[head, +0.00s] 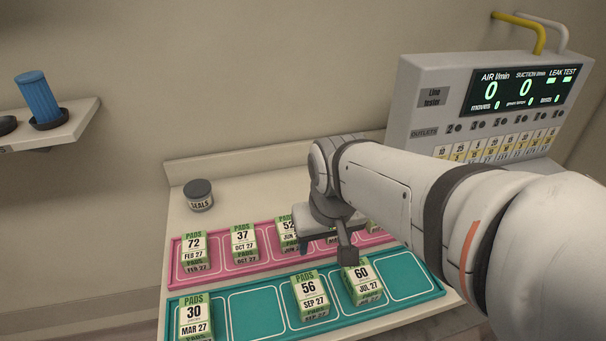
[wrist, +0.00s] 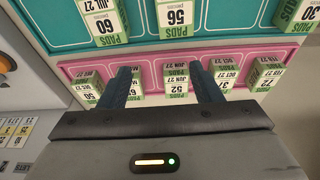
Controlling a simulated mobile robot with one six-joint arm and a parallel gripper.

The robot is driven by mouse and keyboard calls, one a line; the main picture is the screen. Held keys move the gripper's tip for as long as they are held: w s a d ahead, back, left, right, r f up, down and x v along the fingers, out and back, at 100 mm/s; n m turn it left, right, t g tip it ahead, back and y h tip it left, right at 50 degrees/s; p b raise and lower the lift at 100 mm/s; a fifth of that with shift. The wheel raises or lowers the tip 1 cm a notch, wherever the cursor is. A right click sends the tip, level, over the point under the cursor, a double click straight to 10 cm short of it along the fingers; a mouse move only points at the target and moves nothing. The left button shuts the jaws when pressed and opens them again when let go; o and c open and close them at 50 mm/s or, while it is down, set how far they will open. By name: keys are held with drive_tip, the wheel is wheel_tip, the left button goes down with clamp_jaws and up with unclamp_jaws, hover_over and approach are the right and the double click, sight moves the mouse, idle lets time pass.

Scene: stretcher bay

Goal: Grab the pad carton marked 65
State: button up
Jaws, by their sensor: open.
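No carton that I can read is marked 65. My gripper (head: 325,246) is open over the pink tray (head: 262,263); it also shows in the wrist view (wrist: 160,69). The carton marked 52 (wrist: 176,83) shows between its two fingers, and nothing is visibly gripped. The same carton shows beside the gripper in the head view (head: 287,230). A carton behind the left finger in the wrist view (wrist: 136,80) is mostly hidden and its number cannot be read. Another carton (wrist: 90,88) lies farther left in that view, its number unclear.
Cartons 72 (head: 194,250) and 37 (head: 243,241) stand in the pink tray. Cartons 30 (head: 194,315), 56 (head: 309,291) and 60 (head: 361,278) stand in the teal tray (head: 257,315). A seals jar (head: 199,197) and a line tester (head: 430,70) stand behind.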

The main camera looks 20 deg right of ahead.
drive_tip(key=o, duration=0.4)
drive_tip(key=shift+g, duration=0.7)
drive_tip(key=w+d, duration=0.1)
drive_tip(key=w, duration=0.2)
drive_tip(key=w+d+f, duration=0.1)
drive_tip(key=w, duration=0.2)
drive_tip(key=w+d+p, duration=0.1)
drive_tip(key=w, duration=0.2)
drive_tip(key=shift+d+f, duration=0.15)
drive_tip(key=shift+d, duration=0.2)
drive_tip(key=shift+o, duration=0.2)
drive_tip(key=shift+g, duration=0.6)
drive_tip(key=w+d+f, duration=0.1)
drive_tip(key=w, duration=0.1)
drive_tip(key=w+d+f, duration=0.2)
drive_tip(key=w, duration=0.1)
drive_tip(key=w+d+f, duration=0.1)
drive_tip(key=w+d, duration=0.1)
drive_tip(key=shift+w+d+f+p, duration=0.15)
drive_tip(key=shift+d+f+p, duration=0.05)
drive_tip(key=shift+f+p, duration=0.15)
drive_tip(key=shift+w+d+f, duration=0.1)
drive_tip(key=shift+f, duration=0.25)
drive_tip(key=shift+f+p, duration=0.65)
drive_tip(key=shift+f, duration=3.05)
